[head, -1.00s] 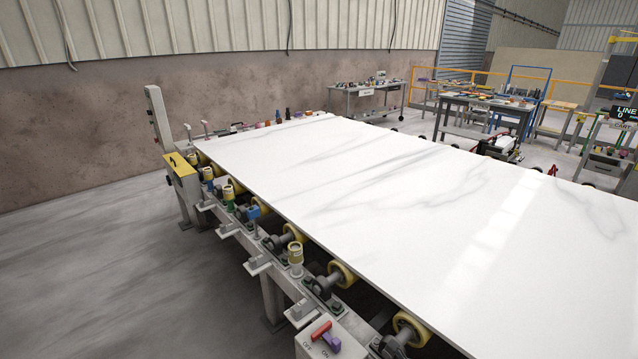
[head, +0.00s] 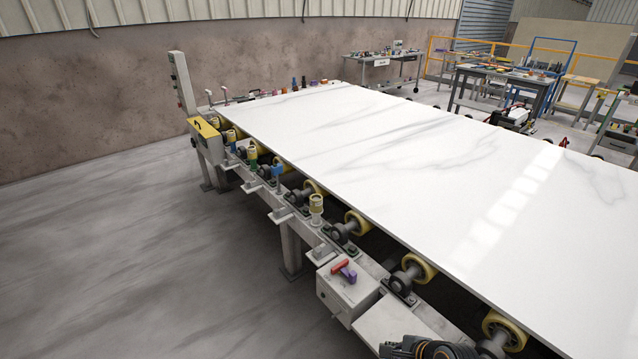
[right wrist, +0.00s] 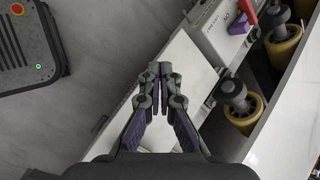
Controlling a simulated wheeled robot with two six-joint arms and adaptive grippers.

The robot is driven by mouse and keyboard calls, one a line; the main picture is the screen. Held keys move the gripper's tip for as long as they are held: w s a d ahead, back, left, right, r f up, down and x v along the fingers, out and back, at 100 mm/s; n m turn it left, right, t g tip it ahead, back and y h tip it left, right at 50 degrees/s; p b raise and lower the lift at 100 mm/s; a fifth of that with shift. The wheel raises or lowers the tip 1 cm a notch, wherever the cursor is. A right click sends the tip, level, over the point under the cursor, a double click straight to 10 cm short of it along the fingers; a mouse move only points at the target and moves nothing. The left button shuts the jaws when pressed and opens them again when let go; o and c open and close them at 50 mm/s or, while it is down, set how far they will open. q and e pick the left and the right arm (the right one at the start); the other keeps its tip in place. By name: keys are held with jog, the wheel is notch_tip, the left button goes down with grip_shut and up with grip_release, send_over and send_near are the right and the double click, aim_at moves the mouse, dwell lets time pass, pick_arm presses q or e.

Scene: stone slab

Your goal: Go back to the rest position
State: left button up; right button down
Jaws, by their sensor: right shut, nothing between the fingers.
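My right gripper (right wrist: 158,70) is shut and empty in the right wrist view, with its dark fingertips together. It is over a pale flat plate (right wrist: 178,75) on the side of the roller stand; I cannot tell the height between them. A dark part of my arm shows at the bottom edge of the head view. The white veined stone slab (head: 400,150) lies flat on the rollers, and its edge also shows at the right of the right wrist view (right wrist: 295,125). My left gripper is not in view.
A switch box (head: 345,292) with a red lever (head: 340,267) stands out from the stand's near side. It also shows in the right wrist view (right wrist: 215,28). Yellow rollers (head: 412,272) line the slab's edge. The grey floor (head: 130,270) at left is clear.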

jog(key=s+d+r+n+g+h, duration=0.1)
jog(key=s+d+r+n+h, duration=0.2)
jog(key=s+n, duration=0.5)
jog(key=s+d+r+n+g+h, duration=0.1)
jog(key=s+d+r+n+h, duration=0.2)
jog(key=n, duration=0.9)
jog(key=s+d+f+g, duration=0.1)
jog(key=s+d+f, duration=0.1)
jog(key=f, duration=1.1)
jog(key=s+d+f, duration=0.1)
jog(key=f, duration=1.2)
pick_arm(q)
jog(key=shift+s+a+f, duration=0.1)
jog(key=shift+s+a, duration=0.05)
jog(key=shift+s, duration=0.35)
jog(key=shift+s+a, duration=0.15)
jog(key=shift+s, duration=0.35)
pick_arm(e)
jog(key=s+d+f+g+y, duration=0.1)
jog(key=s+f, duration=1.5)
jog(key=s, duration=0.2)
jog(key=shift+s+d+g, duration=0.2)
jog(key=shift+s+g, duration=0.1)
jog(key=shift+s, duration=0.05)
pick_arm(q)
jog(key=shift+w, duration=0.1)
pick_arm(e)
jog(key=shift+w+a, duration=0.1)
